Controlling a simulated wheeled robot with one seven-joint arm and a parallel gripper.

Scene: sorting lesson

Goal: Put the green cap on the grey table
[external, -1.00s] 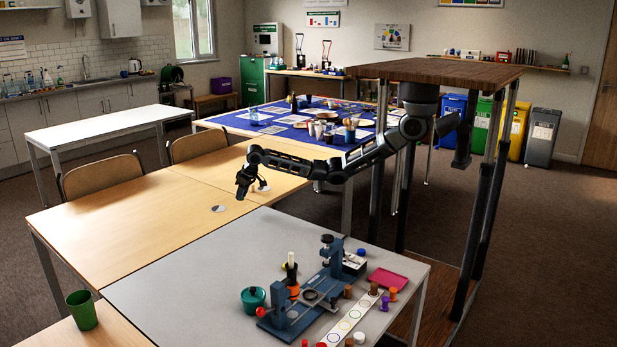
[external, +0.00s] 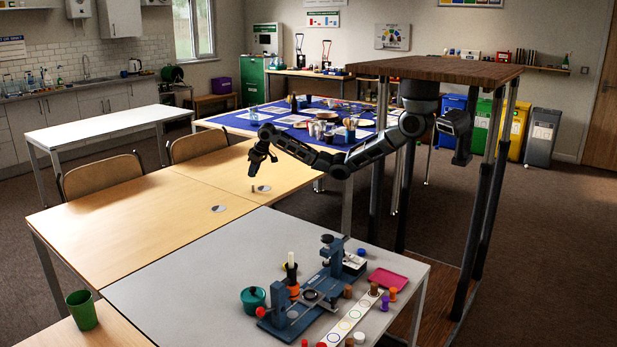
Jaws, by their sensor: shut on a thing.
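My gripper (external: 253,172) is raised above the wooden tables, near their far right edge, with its jaws pointing down. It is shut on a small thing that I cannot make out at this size. No green cap can be picked out clearly. The grey table (external: 190,270) stands in front, below and to the right of my gripper. Its left part is bare.
On the grey table are a blue press (external: 325,275), a teal pot (external: 253,299), a pink tray (external: 388,279) and several small coloured pieces. A small upright post (external: 253,189) and a pale disc (external: 263,188) are below my gripper. A green cup (external: 82,309) stands at front left.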

